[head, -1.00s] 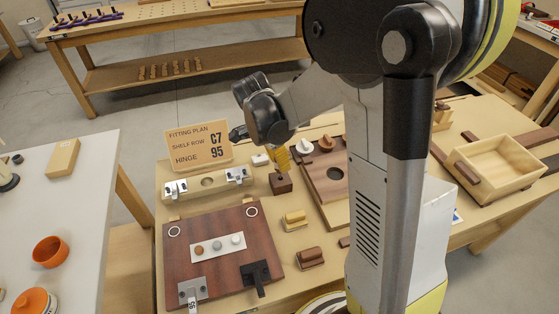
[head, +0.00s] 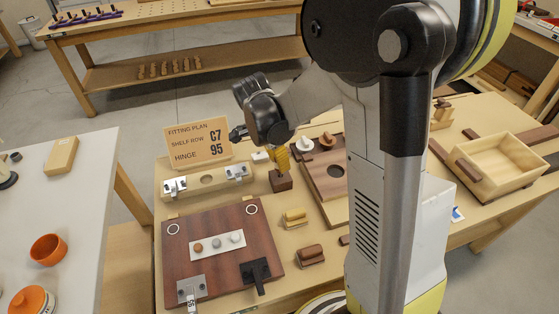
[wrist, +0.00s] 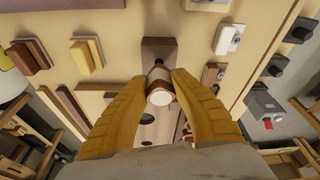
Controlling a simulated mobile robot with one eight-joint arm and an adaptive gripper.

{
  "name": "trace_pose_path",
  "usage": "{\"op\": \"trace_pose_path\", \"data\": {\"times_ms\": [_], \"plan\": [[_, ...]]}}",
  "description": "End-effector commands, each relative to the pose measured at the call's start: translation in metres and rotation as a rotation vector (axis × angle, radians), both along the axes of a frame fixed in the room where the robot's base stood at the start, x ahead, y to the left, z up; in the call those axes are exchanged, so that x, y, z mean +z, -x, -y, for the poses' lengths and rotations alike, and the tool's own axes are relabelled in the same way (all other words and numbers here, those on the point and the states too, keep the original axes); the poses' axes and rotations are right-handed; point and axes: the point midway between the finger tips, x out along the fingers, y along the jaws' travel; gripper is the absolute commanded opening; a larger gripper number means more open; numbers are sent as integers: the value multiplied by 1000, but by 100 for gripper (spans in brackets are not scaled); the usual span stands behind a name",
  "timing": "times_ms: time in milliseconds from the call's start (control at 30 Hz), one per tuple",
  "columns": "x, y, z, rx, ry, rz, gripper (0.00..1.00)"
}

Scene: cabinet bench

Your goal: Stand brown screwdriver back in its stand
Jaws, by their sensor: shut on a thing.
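My gripper (wrist: 158,86) has its yellow fingers shut on the brown screwdriver (wrist: 154,77), whose handle has a pale end facing the wrist camera. The dark shaft shows beyond the handle, in line with the hole of the brown wooden stand (wrist: 157,46). I cannot tell how far the tip is in the hole. In the head view my gripper (head: 282,165) is right above the stand (head: 282,184), and the screwdriver is hidden behind the fingers.
A fitting plan sign (head: 197,143) and a pale hinge block (head: 207,181) stand left of the stand. A dark red board (head: 220,255) lies in front, a yellow-topped block (head: 295,217) nearby. A board with knobs (head: 334,172) is close on the right.

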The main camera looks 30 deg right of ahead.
Motion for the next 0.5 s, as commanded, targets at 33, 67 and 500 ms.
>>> {"op": "trace_pose_path", "data": {"times_ms": [33, 67, 500], "plan": [[-1, 0, 0, 0, 0, 0, 0], [-1, 0, 0, 0, 0, 0, 0], [-7, 0, 0, 0, 0, 0, 0]]}}
